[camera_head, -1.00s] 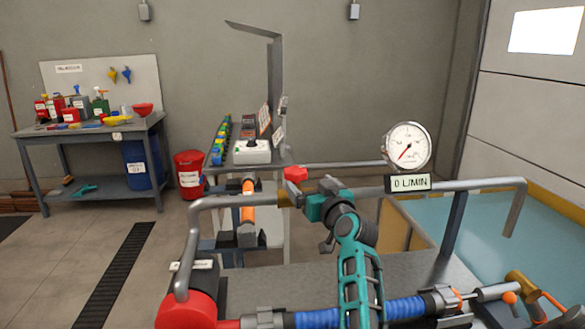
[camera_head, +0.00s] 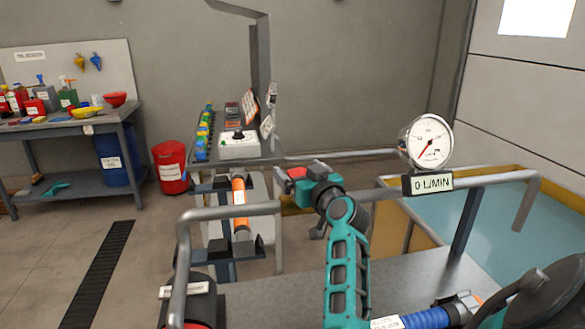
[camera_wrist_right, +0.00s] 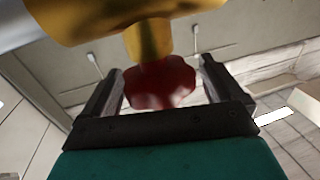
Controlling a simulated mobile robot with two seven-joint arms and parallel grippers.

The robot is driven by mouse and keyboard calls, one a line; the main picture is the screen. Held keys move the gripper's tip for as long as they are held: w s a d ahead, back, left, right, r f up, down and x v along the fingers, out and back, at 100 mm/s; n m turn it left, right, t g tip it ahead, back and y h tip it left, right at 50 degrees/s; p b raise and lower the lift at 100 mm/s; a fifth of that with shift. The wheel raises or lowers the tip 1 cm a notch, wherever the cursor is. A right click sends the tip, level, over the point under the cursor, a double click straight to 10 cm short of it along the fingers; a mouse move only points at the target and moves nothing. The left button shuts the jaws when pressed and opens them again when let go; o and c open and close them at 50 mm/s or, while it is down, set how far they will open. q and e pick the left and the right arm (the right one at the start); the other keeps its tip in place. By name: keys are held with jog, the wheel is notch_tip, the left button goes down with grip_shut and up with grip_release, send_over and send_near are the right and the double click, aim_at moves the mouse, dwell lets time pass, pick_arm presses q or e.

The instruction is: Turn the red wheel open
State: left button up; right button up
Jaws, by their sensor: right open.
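The red wheel (camera_head: 297,172) sits on the brass valve at the left end of the pipe in the head view, partly hidden by my right gripper (camera_head: 293,179). In the right wrist view the red wheel (camera_wrist_right: 160,84) shows between the two dark fingers of my right gripper (camera_wrist_right: 158,88), with a gap on each side. The brass valve body (camera_wrist_right: 105,18) fills the top of that view, and its stem runs down to the wheel. The right gripper is open around the wheel. My left gripper is not in view.
The pipe (camera_head: 490,179) runs right from the valve. A round gauge (camera_head: 427,142) stands above a "0 L/MIN" display (camera_head: 432,183). A grey pipe (camera_head: 182,262) bends down at the left. A control box (camera_head: 238,146) stands behind, and a red bin (camera_head: 170,167) stands on the floor.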

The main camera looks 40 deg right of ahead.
jog(key=shift+w, duration=0.1)
jog(key=shift+c, duration=0.5)
jog(key=c, duration=0.9)
jog(key=shift+o, duration=0.2)
